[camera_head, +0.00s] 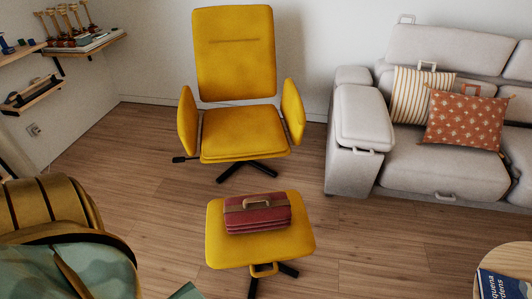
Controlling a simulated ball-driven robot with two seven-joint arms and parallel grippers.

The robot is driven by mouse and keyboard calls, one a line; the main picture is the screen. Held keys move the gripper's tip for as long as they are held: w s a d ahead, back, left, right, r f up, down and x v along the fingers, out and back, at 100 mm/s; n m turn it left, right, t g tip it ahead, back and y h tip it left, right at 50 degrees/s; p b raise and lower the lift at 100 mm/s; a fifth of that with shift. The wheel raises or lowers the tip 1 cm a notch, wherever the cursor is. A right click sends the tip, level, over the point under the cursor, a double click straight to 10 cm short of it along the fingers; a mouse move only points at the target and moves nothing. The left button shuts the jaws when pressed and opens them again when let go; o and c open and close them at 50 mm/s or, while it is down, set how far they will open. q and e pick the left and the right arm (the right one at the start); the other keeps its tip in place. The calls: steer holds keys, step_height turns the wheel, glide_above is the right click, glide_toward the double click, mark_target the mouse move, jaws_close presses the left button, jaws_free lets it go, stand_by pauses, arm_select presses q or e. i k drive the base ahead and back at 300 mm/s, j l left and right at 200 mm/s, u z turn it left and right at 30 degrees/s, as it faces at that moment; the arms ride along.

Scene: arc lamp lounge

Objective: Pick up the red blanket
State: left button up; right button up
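The red blanket (245,219) is a folded, dark red bundle with a brown band and a tan handle on top. It lies on the yellow footstool (285,243), which stands on dark legs in front of the yellow chair. Neither of my grippers is in view, and nothing touches the blanket from above.
A yellow swivel chair (240,132) stands behind the stool. A grey sofa (445,172) with cushions is at right. A round table (515,262) with a book is at lower right, an armchair (45,205) at lower left. Wooden floor (390,245) is clear between.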

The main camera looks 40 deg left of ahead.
mark_target(259, 212)
steer(key=i+l+u, duration=0.1)
steer(key=i+u, duration=0.3)
steer(key=i+l+u, duration=0.25)
steer(key=u, duration=0.2)
steer(key=i+l+u, duration=0.4)
steer(key=k+j, duration=0.05)
